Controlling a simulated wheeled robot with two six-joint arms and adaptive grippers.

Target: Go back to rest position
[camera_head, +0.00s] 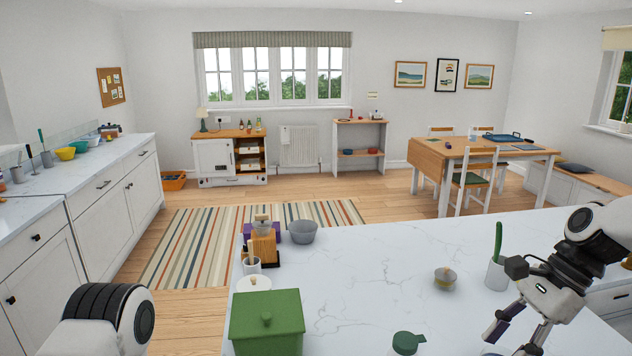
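My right arm comes in from the right edge. Its gripper (510,341) points down over the white marble counter (370,290) near the front right, with its fingers apart and nothing seen between them. The lowest part of its fingers is near the bottom edge of the view. Of my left arm, only a white and black rounded joint shows at the bottom left. My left gripper is out of view.
On the counter stand a green lidded box (267,325), a grey bowl (303,231), a small bowl (445,278), a green-lidded jar (406,343) and a white utensil pot (497,274), close beside my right arm. The counter's middle is clear.

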